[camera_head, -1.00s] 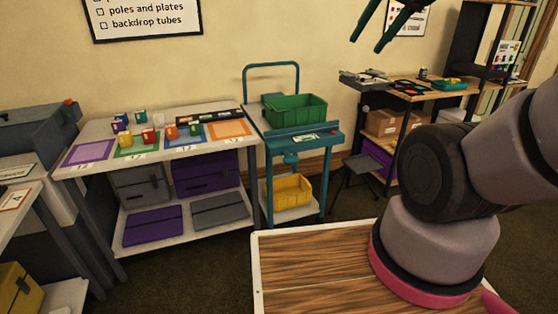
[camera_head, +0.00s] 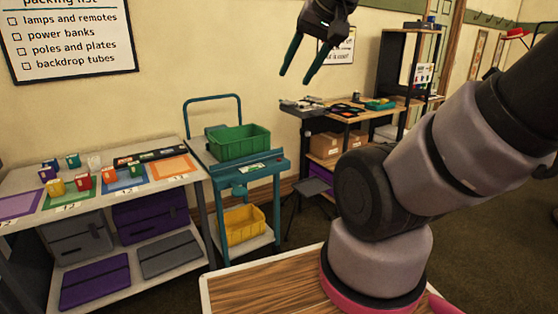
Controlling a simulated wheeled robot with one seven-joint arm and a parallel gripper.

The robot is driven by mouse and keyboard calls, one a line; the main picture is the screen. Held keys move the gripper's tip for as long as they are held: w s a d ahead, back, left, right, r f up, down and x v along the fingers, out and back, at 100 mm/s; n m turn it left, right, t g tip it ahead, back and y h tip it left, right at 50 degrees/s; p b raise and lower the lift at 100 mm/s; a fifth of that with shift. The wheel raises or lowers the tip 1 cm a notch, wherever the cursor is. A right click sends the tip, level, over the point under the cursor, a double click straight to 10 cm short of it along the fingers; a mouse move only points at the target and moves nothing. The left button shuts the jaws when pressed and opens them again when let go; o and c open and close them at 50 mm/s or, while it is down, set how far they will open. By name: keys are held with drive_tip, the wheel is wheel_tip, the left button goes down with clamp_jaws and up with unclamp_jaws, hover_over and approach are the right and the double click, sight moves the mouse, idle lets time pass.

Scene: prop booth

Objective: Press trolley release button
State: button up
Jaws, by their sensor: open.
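The teal trolley (camera_head: 276,200) stands against the wall, left of the picture's middle. Its looped handle (camera_head: 213,97) rises at the back. A green bin (camera_head: 238,143) sits on its top and a yellow bin (camera_head: 243,225) on its lower shelf. A pale label (camera_head: 251,168) lies on its front top ledge, and a small teal fitting (camera_head: 239,189) hangs below. My gripper (camera_head: 295,77) is open and empty, pointing down. It appears above and right of the trolley in the picture, clear of it.
A white bench (camera_head: 110,197) with coloured mats and small blocks adjoins the trolley's left. A folding stool (camera_head: 310,187) and a wooden workbench (camera_head: 352,117) stand to its right. A wood-topped white-edged surface (camera_head: 255,290) is in front. Dark floor shows between.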

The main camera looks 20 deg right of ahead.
clamp_jaws()
idle(1.6)
